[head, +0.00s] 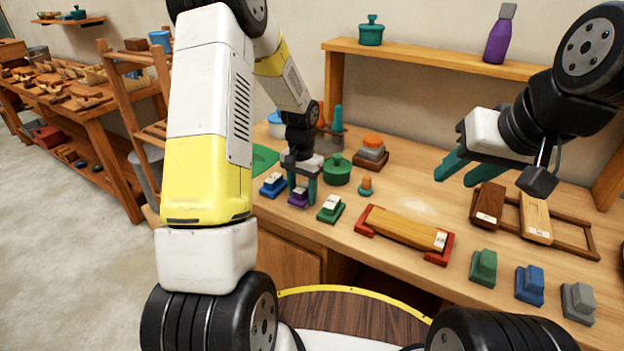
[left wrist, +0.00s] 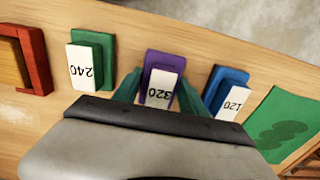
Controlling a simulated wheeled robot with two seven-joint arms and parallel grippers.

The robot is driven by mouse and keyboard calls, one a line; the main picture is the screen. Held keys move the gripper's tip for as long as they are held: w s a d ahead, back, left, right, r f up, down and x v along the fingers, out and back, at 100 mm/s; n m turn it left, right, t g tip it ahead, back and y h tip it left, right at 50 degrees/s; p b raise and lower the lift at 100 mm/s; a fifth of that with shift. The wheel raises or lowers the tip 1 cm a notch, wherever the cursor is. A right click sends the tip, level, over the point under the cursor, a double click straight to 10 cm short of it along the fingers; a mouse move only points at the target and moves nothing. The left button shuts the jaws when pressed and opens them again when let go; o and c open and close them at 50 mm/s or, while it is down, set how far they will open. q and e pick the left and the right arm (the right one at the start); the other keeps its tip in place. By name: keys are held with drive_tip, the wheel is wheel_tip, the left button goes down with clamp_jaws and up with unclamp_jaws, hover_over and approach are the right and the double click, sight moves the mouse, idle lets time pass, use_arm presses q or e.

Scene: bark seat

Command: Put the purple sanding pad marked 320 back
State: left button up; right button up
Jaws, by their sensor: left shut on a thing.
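The purple sanding pad (head: 299,197) stands on the bench in the head view, between a blue pad and a green pad. In the left wrist view the purple pad (left wrist: 164,64) shows a white label reading 320. My left gripper (head: 302,187) is shut on the purple pad, one green finger on each side of it. The gripper covers part of the pad in both views. My right gripper (head: 468,178) is raised above the bench at the right, its green fingers apart and empty.
Beside the purple pad stand the blue 120 pad (left wrist: 228,88) and the green 240 pad (left wrist: 90,60). A wooden bar in a red-ended holder (head: 404,230), a green pot (head: 337,170) and a small knob (head: 366,186) are nearby. Green, blue and grey blocks line the right front edge.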

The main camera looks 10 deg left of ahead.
sight(303, 187)
use_arm(q)
drive_tip(key=shift+f, duration=0.4)
drive_tip(key=o, duration=1.4)
drive_tip(key=shift+s, duration=0.1)
drive_tip(key=shift+o, duration=0.2)
drive_tip(key=shift+d+f, duration=0.1)
drive_tip(key=shift+s+d+f, duration=0.1)
wheel_tip(303, 187, up, 13)
drive_tip(key=s+d+r+n+t+h, duration=0.1)
drive_tip(key=s+r+t, duration=0.2)
drive_tip(key=s+r, duration=0.5)
drive_tip(key=s+d+r+n+t+h, duration=0.1)
drive_tip(key=s+r+n+t, duration=0.1)
drive_tip(key=s+r, duration=0.6)
drive_tip(key=s+t, duration=0.1)
drive_tip(key=s, duration=0.6)
drive_tip(key=shift+s, duration=0.4)
